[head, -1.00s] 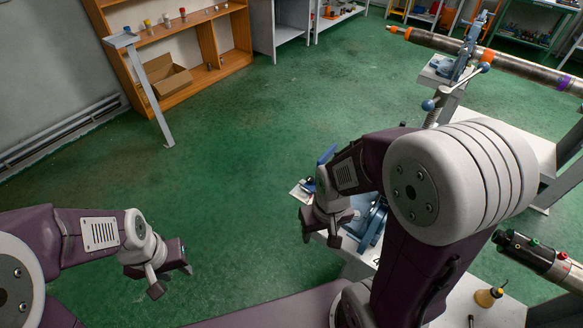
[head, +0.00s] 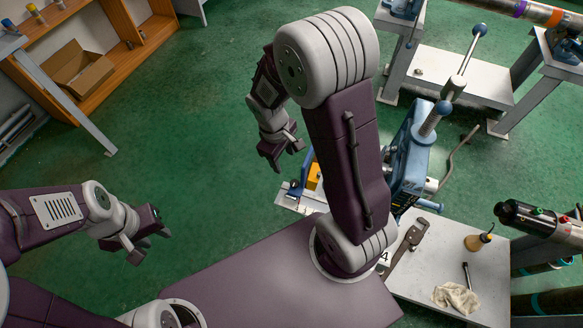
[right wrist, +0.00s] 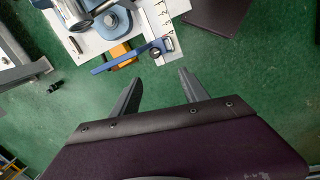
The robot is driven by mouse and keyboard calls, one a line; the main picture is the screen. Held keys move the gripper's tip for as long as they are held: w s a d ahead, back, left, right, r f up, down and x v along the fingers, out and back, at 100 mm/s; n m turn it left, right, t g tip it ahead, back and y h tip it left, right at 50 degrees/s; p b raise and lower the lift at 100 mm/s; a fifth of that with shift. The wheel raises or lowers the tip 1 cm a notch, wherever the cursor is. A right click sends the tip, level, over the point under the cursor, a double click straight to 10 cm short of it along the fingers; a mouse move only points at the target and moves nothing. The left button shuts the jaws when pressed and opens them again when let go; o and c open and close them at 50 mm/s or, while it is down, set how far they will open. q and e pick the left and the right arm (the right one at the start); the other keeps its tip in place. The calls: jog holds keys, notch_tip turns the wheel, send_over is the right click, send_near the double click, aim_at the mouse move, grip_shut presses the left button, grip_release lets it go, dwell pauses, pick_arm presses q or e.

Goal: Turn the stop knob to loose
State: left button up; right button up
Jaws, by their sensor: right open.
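A blue pipe vise (head: 408,160) stands on the white bench (head: 455,250) right of my right arm. At the bench's left end is a stop device with a white scaled plate (head: 300,200) and an orange block (head: 314,177); my right arm hides part of it. The right wrist view shows the orange block (right wrist: 120,52), a blue arm (right wrist: 125,62) and a small dark round part (right wrist: 157,52) that may be the stop knob. My right gripper (head: 290,157) is open and empty, apart from the stop. The fingers also show in the wrist view (right wrist: 160,76). My left gripper (head: 150,246) is open and empty over the floor.
An oil can (head: 478,241), a rag (head: 455,297) and a wrench (head: 408,240) lie on the bench. A dark cylindrical tool (head: 530,218) is at the right. A shelf with a cardboard box (head: 83,68) stands far left. Green floor is clear at left.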

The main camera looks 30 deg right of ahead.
jog(key=w+f+n+p, duration=0.1)
jog(key=f+n, duration=0.1)
jog(key=n+g+h+p, duration=0.2)
jog(key=n+h+p, duration=0.1)
jog(key=n, duration=0.2)
send_over(294, 183)
jog(key=w+a, duration=0.2)
jog(key=a, duration=0.2)
notch_tip(294, 183, down, 9)
jog(key=p+x, duration=0.1)
jog(key=x, duration=0.8)
jog(key=shift+c, duration=0.2)
